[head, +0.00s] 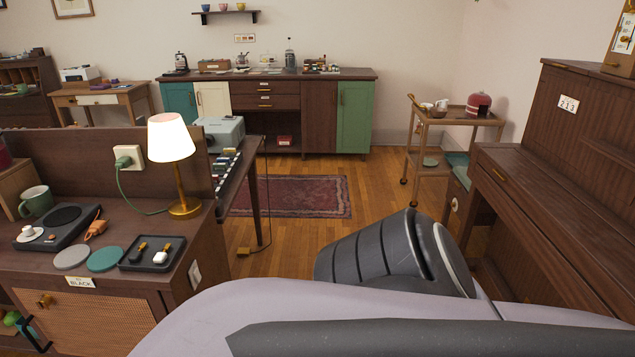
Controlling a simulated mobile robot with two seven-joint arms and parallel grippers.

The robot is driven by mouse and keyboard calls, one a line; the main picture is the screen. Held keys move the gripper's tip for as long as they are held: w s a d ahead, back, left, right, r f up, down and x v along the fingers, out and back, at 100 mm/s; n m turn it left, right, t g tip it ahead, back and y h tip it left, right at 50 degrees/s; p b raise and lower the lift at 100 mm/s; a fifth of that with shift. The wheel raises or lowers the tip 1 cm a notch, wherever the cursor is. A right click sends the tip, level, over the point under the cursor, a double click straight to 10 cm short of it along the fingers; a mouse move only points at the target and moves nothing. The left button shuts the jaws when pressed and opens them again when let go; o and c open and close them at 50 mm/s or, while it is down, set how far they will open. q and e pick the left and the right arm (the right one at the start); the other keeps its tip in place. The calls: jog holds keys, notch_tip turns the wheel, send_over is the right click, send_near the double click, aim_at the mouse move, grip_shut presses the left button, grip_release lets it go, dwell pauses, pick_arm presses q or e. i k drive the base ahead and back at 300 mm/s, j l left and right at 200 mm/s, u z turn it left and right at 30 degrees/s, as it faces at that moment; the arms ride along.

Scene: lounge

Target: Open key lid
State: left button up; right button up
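A dark brown upright piano (584,118) stands along the right edge of the head view. Its key lid (545,205) is a long wooden cover below the front panel and looks closed, with no keys showing. The near part of the piano runs out of the picture on the right. A large grey and black link of my own arm fills the bottom middle and hides part of the floor before the piano. Neither of my grippers shows in this view.
A wooden trolley (455,130) with a red appliance (479,105) stands beyond the piano. A cabinet with a lit lamp (173,150) stands close on the left. A red rug (290,197) lies on the wooden floor, with free floor (375,190) between the rug and trolley.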

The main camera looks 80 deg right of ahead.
aim_at(603, 257)
jog(key=l+z, duration=0.1)
jog(key=z, duration=4)
jog(key=i+j+z, duration=0.1)
jog(key=i+j, duration=0.2)
jog(key=i+j+z, duration=0.1)
jog(key=i+j, duration=0.15)
jog(key=i+j+z, duration=0.15)
jog(key=i+j, duration=0.15)
jog(key=i+j+z, duration=0.1)
jog(key=i+j, duration=0.15)
jog(key=j, duration=0.15)
jog(key=i+j+z, duration=0.1)
jog(key=j, duration=0.3)
jog(key=i+j+z, duration=0.1)
jog(key=i+j, duration=0.25)
jog(key=i+j+z, duration=0.1)
jog(key=j, duration=0.35)
jog(key=i+j+z, duration=0.1)
jog(key=i+j, duration=0.2)
jog(key=j, duration=0.15)
